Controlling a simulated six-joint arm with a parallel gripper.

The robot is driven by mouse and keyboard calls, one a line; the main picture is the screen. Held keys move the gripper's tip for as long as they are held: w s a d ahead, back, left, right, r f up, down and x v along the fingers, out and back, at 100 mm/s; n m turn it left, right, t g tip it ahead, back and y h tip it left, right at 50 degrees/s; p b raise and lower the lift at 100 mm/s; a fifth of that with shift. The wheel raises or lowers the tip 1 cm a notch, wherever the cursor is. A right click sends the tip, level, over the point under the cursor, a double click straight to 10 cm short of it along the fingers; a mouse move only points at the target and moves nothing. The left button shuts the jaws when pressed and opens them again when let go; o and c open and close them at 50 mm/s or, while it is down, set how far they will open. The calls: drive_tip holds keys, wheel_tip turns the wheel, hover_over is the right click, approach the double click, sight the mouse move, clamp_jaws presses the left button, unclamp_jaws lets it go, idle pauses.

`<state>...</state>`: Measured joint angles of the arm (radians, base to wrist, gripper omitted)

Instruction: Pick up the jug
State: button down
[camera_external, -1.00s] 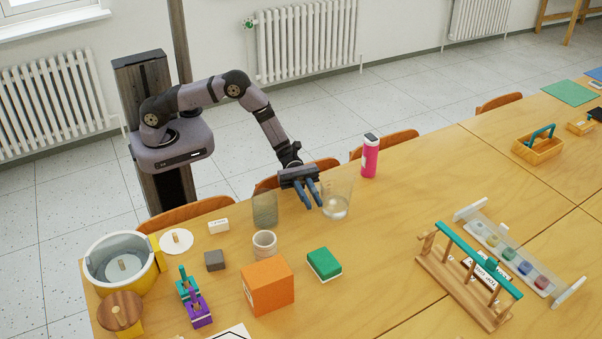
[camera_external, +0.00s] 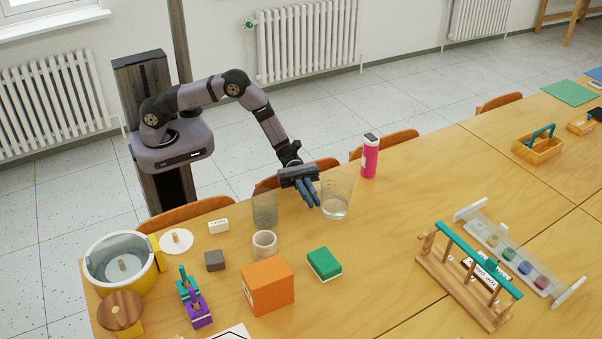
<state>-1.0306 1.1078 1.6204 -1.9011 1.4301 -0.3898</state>
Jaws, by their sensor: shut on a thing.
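The jug (camera_external: 338,200) is a clear, see-through vessel standing upright on the table near its back edge. My gripper (camera_external: 309,197) is at the left side of the jug, pointing down and to the right. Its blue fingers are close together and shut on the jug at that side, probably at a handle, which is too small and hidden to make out. The jug's base appears to rest on the table.
A grey see-through cup (camera_external: 264,209) and a white ribbed cup (camera_external: 264,243) stand left of my gripper. A pink bottle (camera_external: 370,156) stands behind the jug to the right. A green block (camera_external: 324,263) and an orange box (camera_external: 268,287) are in front. The table right of the jug is clear.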

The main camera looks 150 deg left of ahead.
drive_tip(key=shift+r+b, duration=0.3)
drive_tip(key=shift+r, duration=4.5)
